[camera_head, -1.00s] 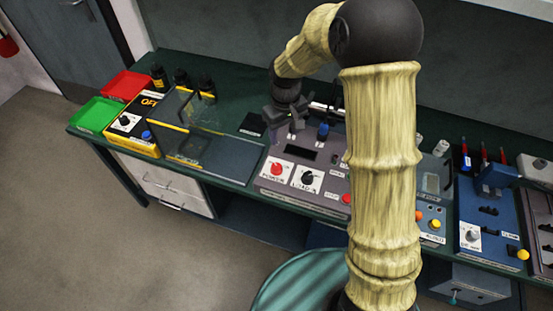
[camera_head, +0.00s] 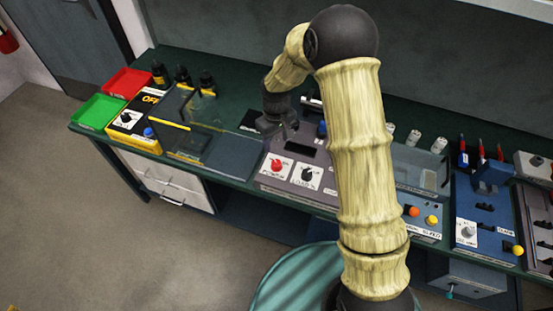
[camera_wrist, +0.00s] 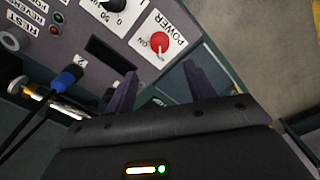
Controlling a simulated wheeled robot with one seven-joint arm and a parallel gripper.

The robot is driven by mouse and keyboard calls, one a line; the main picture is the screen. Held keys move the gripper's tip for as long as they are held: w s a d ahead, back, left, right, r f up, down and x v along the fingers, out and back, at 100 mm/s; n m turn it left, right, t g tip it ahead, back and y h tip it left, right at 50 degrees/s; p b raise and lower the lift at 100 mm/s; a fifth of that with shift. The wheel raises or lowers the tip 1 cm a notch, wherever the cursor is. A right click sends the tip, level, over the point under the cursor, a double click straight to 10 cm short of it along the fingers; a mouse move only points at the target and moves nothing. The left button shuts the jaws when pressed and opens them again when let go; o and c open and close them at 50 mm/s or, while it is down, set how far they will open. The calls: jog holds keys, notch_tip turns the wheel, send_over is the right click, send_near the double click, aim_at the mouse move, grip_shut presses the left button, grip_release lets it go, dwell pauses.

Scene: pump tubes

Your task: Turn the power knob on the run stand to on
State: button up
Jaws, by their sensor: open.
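The red power knob (camera_head: 276,164) sits on a white plate at the front left of the grey run stand (camera_head: 325,158). In the wrist view the red knob (camera_wrist: 160,46) is beside the word POWER, with a small ON mark to its left; a pale mark shows at its lower edge. My gripper (camera_head: 278,132) hangs over the stand, behind the knob in the head view. In the wrist view my open gripper (camera_wrist: 160,86) has its two dark fingers apart, with nothing between them. The fingers are apart from the knob.
A black knob (camera_head: 307,174) sits right of the red one. A blue plug (camera_wrist: 70,75) with a cable is left of my fingers. A dark flat panel (camera_head: 233,158) and a yellow box (camera_head: 135,128) stand left. Blue devices (camera_head: 484,225) stand right.

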aim_at(276, 163)
notch_tip(276, 163, down, 12)
jog(key=p, duration=0.2)
jog(key=shift+r+p, duration=0.2)
jog(key=shift+p, duration=0.1)
jog(key=c, duration=1)
